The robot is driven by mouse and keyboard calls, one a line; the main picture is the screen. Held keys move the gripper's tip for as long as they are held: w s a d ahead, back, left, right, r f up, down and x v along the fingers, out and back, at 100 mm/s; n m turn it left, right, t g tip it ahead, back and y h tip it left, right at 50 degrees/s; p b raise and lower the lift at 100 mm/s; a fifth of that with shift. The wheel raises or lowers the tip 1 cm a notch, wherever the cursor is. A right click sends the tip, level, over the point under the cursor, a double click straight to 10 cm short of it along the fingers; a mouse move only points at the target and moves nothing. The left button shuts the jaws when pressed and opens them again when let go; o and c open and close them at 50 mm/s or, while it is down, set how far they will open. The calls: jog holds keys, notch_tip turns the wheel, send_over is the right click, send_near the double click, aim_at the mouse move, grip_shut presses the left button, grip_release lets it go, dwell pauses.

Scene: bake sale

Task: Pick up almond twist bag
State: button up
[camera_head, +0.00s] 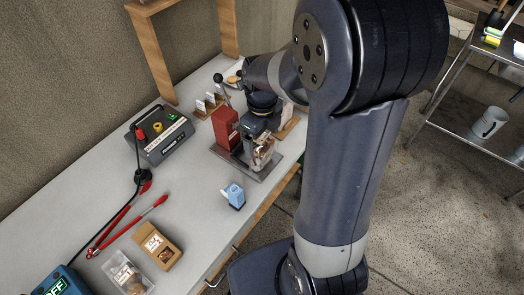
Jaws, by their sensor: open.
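My gripper (257,128) reaches down over the far right part of the table, its fingers mostly hidden by its own body. It is open. A small clear bag with brown contents (263,156) stands at the gripper's near side, over a grey plate (265,176). Its label is too small to read, so I cannot confirm it is the almond twist bag. I cannot tell whether the fingers touch it. Two other packs lie at the front of the table: a clear pack (128,275) and a brown windowed pack (158,245), their labels also unreadable.
A red block (224,127) stands close left of my gripper. A grey knobbed box (160,136), red-handled tongs (127,222), a blue box (62,284) and a small blue-and-white item (234,194) are on the table. A wooden frame (152,52) stands behind.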

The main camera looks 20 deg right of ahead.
aim_at(262, 144)
jog(key=shift+w+d+f+p, duration=0.1)
jog(key=shift+w+f+p, duration=0.1)
jog(key=shift+f, duration=1.35)
jog(key=shift+w+f+p, duration=0.1)
jog(key=shift+w+f, duration=0.1)
jog(key=shift+f, duration=1.3)
jog(key=shift+c, duration=0.3)
jog(key=c, duration=0.7)
